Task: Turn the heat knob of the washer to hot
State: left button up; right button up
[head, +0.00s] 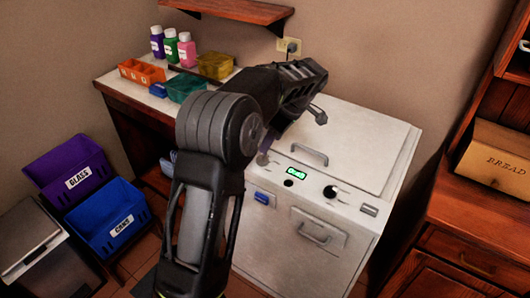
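The white washer (350,150) stands right of centre, with a lid on top and a control strip along its front edge. The strip has a lit green display (296,172), a small dark round control (289,183) and a larger dark round control (330,191). A greyish knob-like piece (262,159) shows at the strip's left end, close beside my arm. No markings are readable, so I cannot tell which is the heat knob. My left arm reaches over the washer's left side. My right gripper is out of view.
A blue piece (262,198) and a grey piece (369,210) sit on the washer's front. Left are a counter with bottles (171,46) and trays (142,73), and purple (62,166) and blue bins (113,217). A wooden cabinet (470,215) stands close right.

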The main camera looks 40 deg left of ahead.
aim_at(264, 159)
pick_arm(q)
jog(key=p+x, duration=0.1)
jog(key=x, duration=0.6)
jog(key=shift+a+f+p, duration=0.1)
jog(key=shift+f+p, duration=0.15)
jog(key=shift+p, duration=0.1)
jog(key=shift+c, duration=0.2)
grip_shut()
